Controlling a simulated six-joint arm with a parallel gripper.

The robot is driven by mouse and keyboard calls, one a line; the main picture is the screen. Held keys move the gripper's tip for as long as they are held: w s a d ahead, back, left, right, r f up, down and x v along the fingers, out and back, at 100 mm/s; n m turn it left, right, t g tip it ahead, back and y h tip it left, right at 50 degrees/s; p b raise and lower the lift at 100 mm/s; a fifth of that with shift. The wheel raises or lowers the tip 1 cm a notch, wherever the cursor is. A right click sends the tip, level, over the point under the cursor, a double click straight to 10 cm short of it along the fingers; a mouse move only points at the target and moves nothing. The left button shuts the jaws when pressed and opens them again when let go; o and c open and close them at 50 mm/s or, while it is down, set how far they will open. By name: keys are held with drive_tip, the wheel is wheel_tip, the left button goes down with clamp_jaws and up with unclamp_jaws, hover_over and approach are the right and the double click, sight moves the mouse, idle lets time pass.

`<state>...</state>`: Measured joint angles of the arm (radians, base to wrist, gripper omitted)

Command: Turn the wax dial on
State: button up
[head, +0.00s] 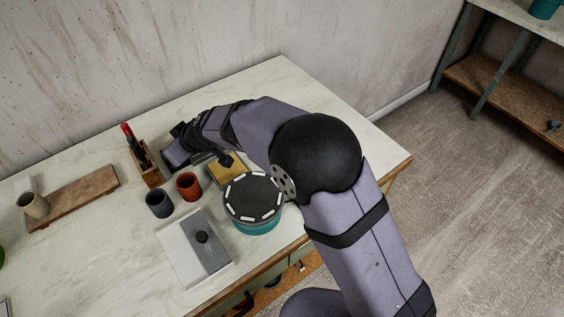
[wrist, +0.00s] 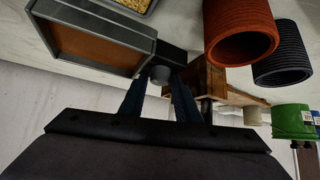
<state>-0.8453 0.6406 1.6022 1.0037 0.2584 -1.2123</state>
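A low grey box with a brown-orange inside (wrist: 95,48) shows in the wrist view. It looks like the wax unit, and a dark block joins its right end. A small grey round knob (wrist: 159,74), likely the wax dial, sits by that block. My gripper (wrist: 160,88) has its two fingers apart, with the knob between their tips in the picture. I cannot tell whether either finger touches it. No mark showing the knob's setting is visible. In the head view my gripper (head: 200,153) is low over the far part of the bench; my arm mostly hides the box.
A red cup (head: 188,185), a dark cup (head: 159,203) and a wooden tool holder (head: 150,170) stand close by. A yellow-filled tray (head: 229,168) and a black-topped teal drum (head: 256,227) are nearer my arm.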

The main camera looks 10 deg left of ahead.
drive_tip(key=p, duration=0.1)
drive_tip(key=n+g, duration=0.1)
drive_tip(key=n+p, duration=0.1)
drive_tip(key=shift+w+d+r+g+y+p, duration=0.1)
drive_tip(key=shift+w+r+g+y+p, duration=0.2)
drive_tip(key=shift+g+p, duration=0.1)
drive_tip(key=n+g+p, duration=0.1)
drive_tip(key=n+p, duration=0.1)
drive_tip(key=p, duration=0.2)
drive_tip(key=shift+f, duration=0.1)
drive_tip(key=shift+n+g, duration=0.4)
drive_tip(key=shift+d+b, duration=0.3)
drive_tip(key=shift+d, duration=0.05)
drive_tip(key=d+r+m, duration=0.1)
drive_tip(key=d, duration=0.4)
drive_tip(key=d+r+m+h+b, duration=0.1)
drive_tip(key=d+r, duration=0.1)
drive_tip(key=d, duration=0.4)
drive_tip(key=d+r+m+h, duration=0.1)
drive_tip(key=d+r+m, duration=0.1)
drive_tip(key=d, duration=0.3)
drive_tip(key=shift+w+d+t+b, duration=0.1)
drive_tip(key=shift+d+t+b, duration=0.1)
drive_tip(key=shift+t+b, duration=0.2)
drive_tip(key=s+d+m+h, duration=0.2)
drive_tip(key=d+m, duration=0.1)
drive_tip(key=d, duration=0.8)
drive_tip(key=shift+s+d+f+m, duration=0.15)
drive_tip(key=shift+s+m, duration=0.05)
drive_tip(key=shift+m, duration=0.2)
